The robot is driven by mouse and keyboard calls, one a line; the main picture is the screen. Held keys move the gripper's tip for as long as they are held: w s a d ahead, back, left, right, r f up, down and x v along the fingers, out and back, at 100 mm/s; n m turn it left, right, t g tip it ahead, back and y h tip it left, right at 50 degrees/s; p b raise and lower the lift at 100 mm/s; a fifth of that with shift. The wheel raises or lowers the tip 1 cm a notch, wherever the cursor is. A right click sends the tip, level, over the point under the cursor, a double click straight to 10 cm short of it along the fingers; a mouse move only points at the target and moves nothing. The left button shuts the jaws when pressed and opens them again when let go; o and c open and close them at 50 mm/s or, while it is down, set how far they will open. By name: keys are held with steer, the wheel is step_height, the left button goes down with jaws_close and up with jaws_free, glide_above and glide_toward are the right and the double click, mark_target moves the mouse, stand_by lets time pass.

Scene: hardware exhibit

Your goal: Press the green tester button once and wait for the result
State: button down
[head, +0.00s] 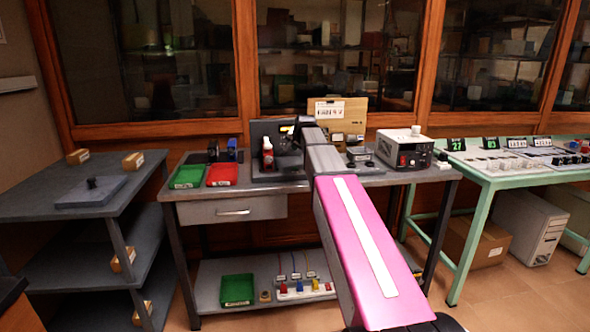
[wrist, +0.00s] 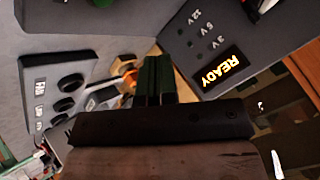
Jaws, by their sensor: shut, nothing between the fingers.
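The grey tester (head: 266,129) stands on the middle workbench in the head view, with a red part (head: 267,155) at its front. In the wrist view, the tester's panel (wrist: 193,60) carries the labels 12V, 5V and 3V and a lit display (wrist: 220,69) reading READY in yellow. My gripper (wrist: 156,62) is shut and empty, its dark fingers pointing in between this panel and a grey face with several black round knobs or buttons (wrist: 68,92). My arm hides part of the tester in the head view.
A green tray (head: 187,177) and a red tray (head: 222,175) lie left on the bench. A white instrument box (head: 404,150) stands at right. A wooden board with a label (head: 338,112) stands behind. A mint-green table (head: 485,176) is further right.

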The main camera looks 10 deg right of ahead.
steer(key=shift+f, duration=2.9)
steer(key=shift+f, duration=0.15)
steer(key=shift+f, duration=0.3)
steer(key=shift+f, duration=0.4)
stand_by(0.4)
steer(key=shift+r, duration=0.85)
steer(key=shift+r, duration=0.1)
steer(key=shift+r, duration=2.4)
